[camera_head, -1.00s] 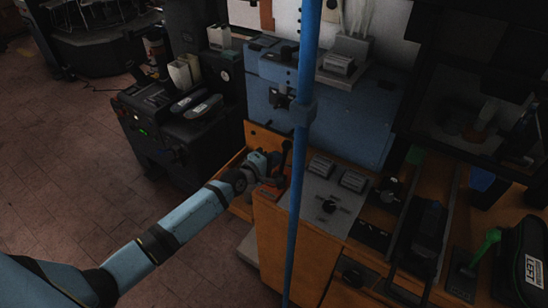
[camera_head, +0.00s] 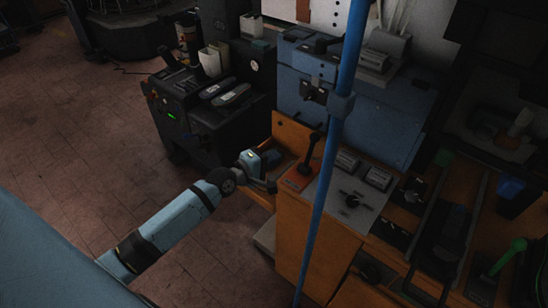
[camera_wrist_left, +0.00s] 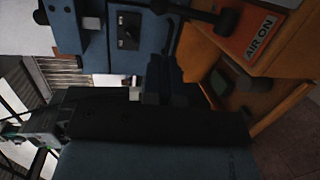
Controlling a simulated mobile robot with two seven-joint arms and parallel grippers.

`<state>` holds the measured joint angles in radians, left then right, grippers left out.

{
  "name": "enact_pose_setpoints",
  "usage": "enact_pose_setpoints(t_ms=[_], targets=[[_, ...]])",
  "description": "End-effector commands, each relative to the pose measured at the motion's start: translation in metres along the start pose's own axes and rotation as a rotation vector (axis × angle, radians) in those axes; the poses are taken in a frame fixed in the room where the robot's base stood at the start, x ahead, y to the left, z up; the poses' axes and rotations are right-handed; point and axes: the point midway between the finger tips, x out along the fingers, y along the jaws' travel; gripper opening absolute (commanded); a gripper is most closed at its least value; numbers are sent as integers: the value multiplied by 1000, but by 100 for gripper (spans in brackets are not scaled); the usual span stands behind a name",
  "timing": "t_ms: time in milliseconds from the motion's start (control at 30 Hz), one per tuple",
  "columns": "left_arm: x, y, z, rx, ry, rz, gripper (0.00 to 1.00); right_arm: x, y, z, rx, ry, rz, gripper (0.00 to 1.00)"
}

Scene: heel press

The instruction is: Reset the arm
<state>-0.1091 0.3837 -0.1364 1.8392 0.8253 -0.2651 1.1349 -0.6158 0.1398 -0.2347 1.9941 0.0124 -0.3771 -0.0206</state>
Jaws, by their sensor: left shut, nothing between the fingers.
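My left arm comes in from the lower left in the head view. Its gripper (camera_head: 272,174) is shut and empty, just left of the orange cabinet's control panel. A black lever (camera_head: 311,151) stands up from an orange-red base plate (camera_head: 299,176), to the right of my gripper and apart from it. In the left wrist view the plate (camera_wrist_left: 262,36) reads "AIR ON", with the lever's dark knob (camera_wrist_left: 226,20) beside it. The fingertips are dark and hard to make out there. My right gripper is out of view.
The orange wooden cabinet (camera_head: 293,240) and blue machine (camera_head: 370,115) lie right of the arm. A blue upright pole (camera_head: 333,150) crosses in front of them. A dark machine (camera_head: 205,110) stands behind the gripper. The brick floor (camera_head: 80,140) at left is open.

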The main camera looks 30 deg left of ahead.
Motion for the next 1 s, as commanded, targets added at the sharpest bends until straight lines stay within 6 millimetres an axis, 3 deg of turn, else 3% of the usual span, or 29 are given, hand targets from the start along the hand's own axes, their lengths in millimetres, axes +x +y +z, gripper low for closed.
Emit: enact_pose_setpoints(t_ms=[267, 367, 467, 600, 700, 833, 1000], targets=[[0, -1, 1, 3, 0, -2, 0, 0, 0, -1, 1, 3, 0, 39], [-7, -13, 11, 66, -3, -24, 0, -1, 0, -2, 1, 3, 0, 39], [-26, -44, 37, 259, -14, -89, 0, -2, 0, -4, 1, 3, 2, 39], [-75, -101, 93, 702, -72, -215, 0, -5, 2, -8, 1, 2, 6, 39], [-112, -130, 129, 1019, -137, -292, 0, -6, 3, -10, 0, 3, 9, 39], [-150, -153, 161, 1333, -224, -360, 0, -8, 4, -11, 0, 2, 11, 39], [-171, -163, 177, 1521, -285, -392, 0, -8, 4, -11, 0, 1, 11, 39]])
